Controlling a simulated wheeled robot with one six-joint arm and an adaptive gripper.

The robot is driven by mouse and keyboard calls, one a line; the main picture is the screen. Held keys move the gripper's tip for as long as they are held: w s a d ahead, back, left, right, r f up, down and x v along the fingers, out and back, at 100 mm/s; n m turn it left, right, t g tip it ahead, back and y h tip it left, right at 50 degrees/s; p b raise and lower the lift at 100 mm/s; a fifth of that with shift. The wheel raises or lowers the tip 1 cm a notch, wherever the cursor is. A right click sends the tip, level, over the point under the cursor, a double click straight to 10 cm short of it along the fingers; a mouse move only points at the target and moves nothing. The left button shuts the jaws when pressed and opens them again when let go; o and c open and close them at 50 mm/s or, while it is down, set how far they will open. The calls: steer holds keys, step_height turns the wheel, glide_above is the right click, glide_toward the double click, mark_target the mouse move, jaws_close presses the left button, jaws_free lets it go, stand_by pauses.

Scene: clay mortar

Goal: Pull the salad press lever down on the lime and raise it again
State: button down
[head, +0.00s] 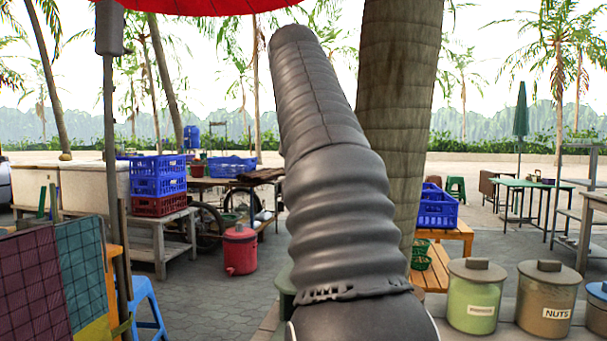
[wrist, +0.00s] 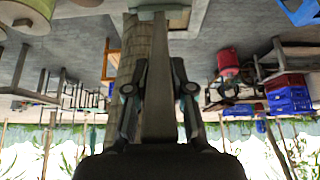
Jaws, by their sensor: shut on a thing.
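In the wrist view, which is upside down, my gripper (wrist: 157,78) has a dark finger on each side of a long grey bar (wrist: 158,112). The bar appears to be the press lever, and the gripper is shut on it. The bar runs from between the fingers toward the top of the picture. A small green and pale piece shows at its far end; I cannot tell what it is. I cannot make out the lime or the body of the press in either view. In the head view my own arm fills the middle and the gripper is out of sight.
In the head view, a green-filled jar (head: 473,298) and a nuts jar (head: 544,300) stand at the lower right. A red cooler (head: 240,250), stacked crates (head: 158,185) and a blue stool (head: 146,305) are at the left. A tree trunk (head: 400,110) rises behind my arm.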

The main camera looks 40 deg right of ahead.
steer(key=shift+w, duration=0.1)
steer(key=c, duration=1)
jaws_free()
steer(key=shift+v, duration=2.4)
steer(key=shift+s+a+r, duration=0.1)
steer(key=shift+s+a, duration=0.4)
steer(key=s+a, duration=0.7)
steer(key=a, duration=0.1)
